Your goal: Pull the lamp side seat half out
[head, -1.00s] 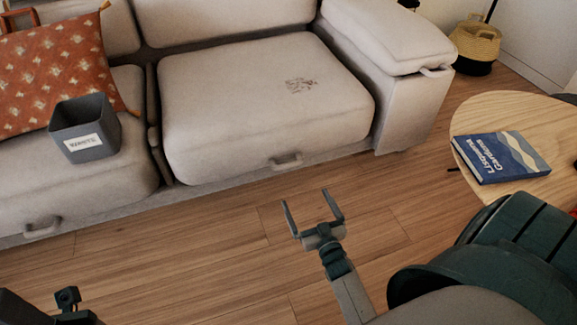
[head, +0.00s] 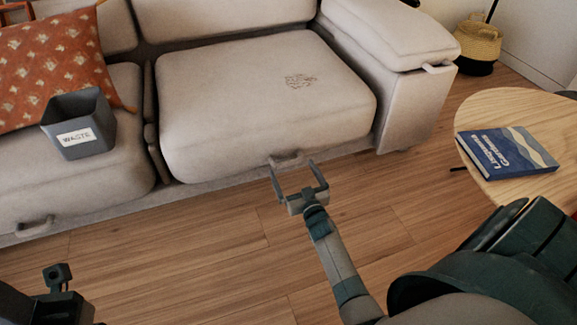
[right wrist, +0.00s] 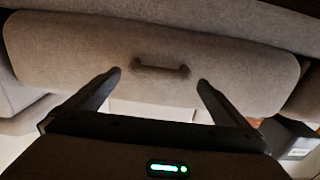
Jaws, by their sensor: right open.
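The lamp side seat (head: 262,100) is the light grey sofa cushion on the right, with a small dark printed patch on top. Its handle (head: 286,157) is a short grey bar on the front face; the handle also shows in the right wrist view (right wrist: 160,70). The seat front looks roughly in line with its neighbour's. My right gripper (head: 294,166) is open and empty, just in front of the handle. In the right wrist view its two fingers stand either side of the handle, apparently short of it.
A grey waste bin (head: 82,125) and an orange pillow (head: 62,68) rest on the left seat (head: 105,172). A round wooden table (head: 490,105) with a blue book (head: 505,151) stands at the right. A basket (head: 474,46) is behind. The wood floor (head: 200,245) before the sofa is clear.

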